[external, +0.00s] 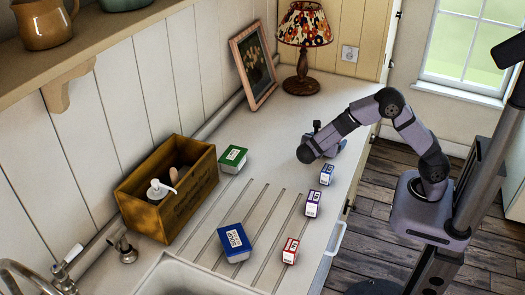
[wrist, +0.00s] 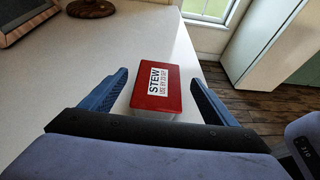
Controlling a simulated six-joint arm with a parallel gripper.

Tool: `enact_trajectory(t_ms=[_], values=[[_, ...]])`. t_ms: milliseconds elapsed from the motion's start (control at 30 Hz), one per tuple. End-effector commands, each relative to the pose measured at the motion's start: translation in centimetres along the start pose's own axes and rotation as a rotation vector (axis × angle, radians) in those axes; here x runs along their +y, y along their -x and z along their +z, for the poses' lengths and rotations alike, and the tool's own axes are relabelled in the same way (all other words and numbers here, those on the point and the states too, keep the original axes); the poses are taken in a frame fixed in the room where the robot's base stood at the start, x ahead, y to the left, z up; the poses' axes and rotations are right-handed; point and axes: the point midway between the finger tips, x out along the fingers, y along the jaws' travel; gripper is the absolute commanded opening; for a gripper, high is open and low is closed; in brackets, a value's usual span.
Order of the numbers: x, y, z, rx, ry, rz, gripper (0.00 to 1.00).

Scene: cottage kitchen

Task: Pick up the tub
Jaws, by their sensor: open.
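A tub with a red lid (wrist: 159,86) and a white label reading "STEW" stands on the worktop in the wrist view. My gripper (wrist: 160,77) is open, with one blue finger to the left of the tub and one to the right. A gap shows on both sides, and neither finger appears to touch it. How low the fingers are beside the tub is hard to tell. In the external view my gripper (external: 328,139) is over the worktop's right part, and my arm hides the red tub there.
A green-lidded tub (external: 233,157), a blue-lidded tub (external: 234,240) and small blue (external: 326,175), purple (external: 313,204) and red (external: 290,251) boxes stand on the worktop (external: 273,128). A wooden crate (external: 170,205), picture frame (external: 253,65) and lamp (external: 303,45) stand along the wall side.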

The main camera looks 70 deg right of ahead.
Motion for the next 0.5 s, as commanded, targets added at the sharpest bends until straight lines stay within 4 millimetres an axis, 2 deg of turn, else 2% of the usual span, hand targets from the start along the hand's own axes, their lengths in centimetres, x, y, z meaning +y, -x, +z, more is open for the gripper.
enact_trajectory(t_ms=[133,367,500], values=[[-0.1,-1.3,0.1,0.0,0.002,-0.005,0.81],[0.0,-1.9,0.0,0.0,0.001,-0.002,0.81],[0.0,-3.0,-0.1,0.001,0.002,-0.005,0.81]])
